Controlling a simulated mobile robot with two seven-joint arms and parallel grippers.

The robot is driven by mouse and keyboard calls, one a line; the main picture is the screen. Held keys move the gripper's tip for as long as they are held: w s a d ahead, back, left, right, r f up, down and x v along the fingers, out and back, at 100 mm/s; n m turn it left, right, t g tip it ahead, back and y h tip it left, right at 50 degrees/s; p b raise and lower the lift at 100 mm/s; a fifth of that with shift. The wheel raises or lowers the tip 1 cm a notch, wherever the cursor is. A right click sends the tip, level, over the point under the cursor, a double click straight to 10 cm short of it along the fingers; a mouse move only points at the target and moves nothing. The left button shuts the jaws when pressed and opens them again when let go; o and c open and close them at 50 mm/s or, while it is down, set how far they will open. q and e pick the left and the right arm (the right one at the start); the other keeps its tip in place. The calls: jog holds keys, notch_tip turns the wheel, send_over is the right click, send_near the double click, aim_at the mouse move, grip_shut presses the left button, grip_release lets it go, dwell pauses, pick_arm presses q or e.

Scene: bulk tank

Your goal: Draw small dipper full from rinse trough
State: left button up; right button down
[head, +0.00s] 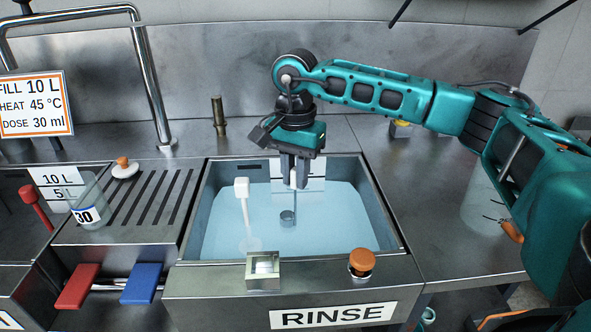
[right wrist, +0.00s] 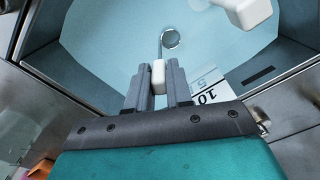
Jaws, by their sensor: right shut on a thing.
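The rinse trough (head: 381,214) holds clear blue water and stands behind the RINSE label. My right gripper (head: 294,183) points down over the trough, shut on the white handle of the small dipper. The dipper's thin rod runs down to a small round cup (head: 288,218) in the water area; I cannot tell how deep the cup sits or how full it is. In the right wrist view the fingers (right wrist: 158,80) clasp the white grip block, and the small dipper's cup (right wrist: 171,39) shows beyond it. My left gripper is not in view.
A larger white-handled dipper (head: 243,196) stands in the trough's left part, near the small one. An orange-topped knob (head: 361,262) and a metal bracket (head: 263,270) are at the front rim. A slotted drainer (head: 150,205) with a beaker (head: 90,208) lies left.

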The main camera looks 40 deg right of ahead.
aim_at(295, 187)
jog(key=shift+f+b, duration=0.4)
jog(key=shift+f, duration=0.35)
jog(key=shift+f+b, duration=0.5)
jog(key=shift+f, duration=0.5)
dwell(0.6)
